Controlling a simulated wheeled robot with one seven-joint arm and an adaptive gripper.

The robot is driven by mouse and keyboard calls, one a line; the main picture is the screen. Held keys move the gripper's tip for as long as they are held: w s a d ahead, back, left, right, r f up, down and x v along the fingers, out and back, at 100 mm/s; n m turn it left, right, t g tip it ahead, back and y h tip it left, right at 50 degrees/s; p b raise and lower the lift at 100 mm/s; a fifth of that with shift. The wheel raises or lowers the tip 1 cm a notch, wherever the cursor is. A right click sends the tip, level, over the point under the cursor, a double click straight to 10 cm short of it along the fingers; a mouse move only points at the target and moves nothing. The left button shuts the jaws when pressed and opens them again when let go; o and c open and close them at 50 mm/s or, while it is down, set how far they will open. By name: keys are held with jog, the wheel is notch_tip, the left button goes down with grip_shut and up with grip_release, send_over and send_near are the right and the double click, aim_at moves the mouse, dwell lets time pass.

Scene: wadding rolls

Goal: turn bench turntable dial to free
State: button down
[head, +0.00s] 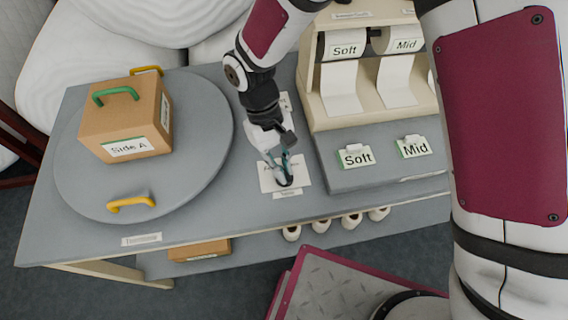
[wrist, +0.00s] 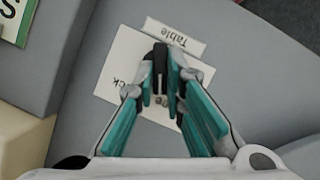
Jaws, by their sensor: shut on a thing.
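The dial (wrist: 160,66) is a dark knob on a white label plate (head: 269,180) near the bench's front edge. In the wrist view the plate (wrist: 112,78) shows lettering ending in "ck", and a small tag (wrist: 176,38) beside it reads "Table". My gripper (head: 282,172) points down over the plate, its fingers closed on the dial. In the wrist view the teal-padded fingers (wrist: 163,85) are on both sides of the knob. The grey round turntable (head: 205,160) lies left of the gripper. The dial's exact setting is hidden by the fingers.
A cardboard box (head: 115,120) marked "Side A" stands on the turntable, which has yellow handles (head: 131,204). A cream roll rack (head: 316,100) and a raised grey block with "Soft" (head: 355,157) and "Mid" (head: 413,147) tags stand at right.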

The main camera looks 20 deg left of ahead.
jog(key=shift+a+n+t+b, duration=0.1)
jog(key=shift+n+t+b, duration=0.3)
jog(key=shift+n, duration=1)
jog(key=shift+s, duration=0.1)
jog(key=c, duration=1.7)
grip_release()
jog(key=shift+t, duration=0.3)
jog(key=shift+o, duration=0.2)
jog(key=shift+r, duration=0.1)
jog(key=v, duration=1.1)
jog(key=shift+a+r, duration=0.3)
jog(key=shift+a, duration=0.1)
